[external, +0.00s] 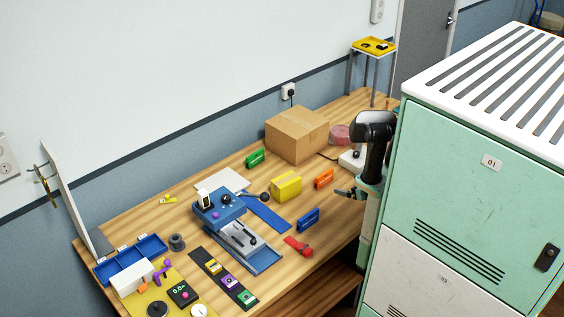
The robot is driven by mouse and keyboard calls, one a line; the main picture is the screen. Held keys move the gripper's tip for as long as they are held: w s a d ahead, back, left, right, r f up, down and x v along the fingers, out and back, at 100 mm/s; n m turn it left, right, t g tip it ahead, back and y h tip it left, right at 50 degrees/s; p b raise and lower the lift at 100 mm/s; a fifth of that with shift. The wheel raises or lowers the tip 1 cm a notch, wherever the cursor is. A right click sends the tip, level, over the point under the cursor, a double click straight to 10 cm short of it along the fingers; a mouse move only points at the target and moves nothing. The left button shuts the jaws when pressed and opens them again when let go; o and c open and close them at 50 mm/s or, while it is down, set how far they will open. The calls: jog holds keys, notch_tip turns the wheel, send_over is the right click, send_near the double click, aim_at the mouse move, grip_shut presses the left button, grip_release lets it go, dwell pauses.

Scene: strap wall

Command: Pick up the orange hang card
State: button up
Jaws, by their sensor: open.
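The orange hang card (323,178) stands on the wooden workbench (210,165), right of the yellow block. A green card (255,158) and a blue card (308,220) of similar shape stand apart from it. My gripper (345,193) is open and small in the view, at the right end of the bench. Its fingers point left, a little right of and nearer the camera than the orange card. I see no contact with the card, but the fine gap between the fingers is hard to make out.
The yellow block (286,188) and a red strap-like item (298,246) are near the cards. A cardboard box (297,134) stands behind. A blue machine (220,208) is to the left. A green locker (480,190) blocks the right side and hides part of my arm.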

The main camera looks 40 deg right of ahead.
aim_at(326, 178)
jog(key=b+x, duration=0.8)
jog(key=x, duration=0.3)
jog(key=shift+w+f, duration=0.1)
jog(key=shift+f, duration=0.1)
jog(key=shift+w+r+p, duration=0.15)
jog(key=shift+w+p, duration=0.25)
jog(key=shift+w, duration=0.1)
jog(key=p+x, duration=0.1)
jog(key=x, duration=0.2)
jog(key=shift+w+d+r+p, duration=0.1)
jog(key=shift+w+p, duration=0.25)
jog(key=shift+p, duration=0.05)
jog(key=shift+w+f, duration=0.35)
jog(key=shift+w, duration=0.05)
jog(key=c, duration=0.7)
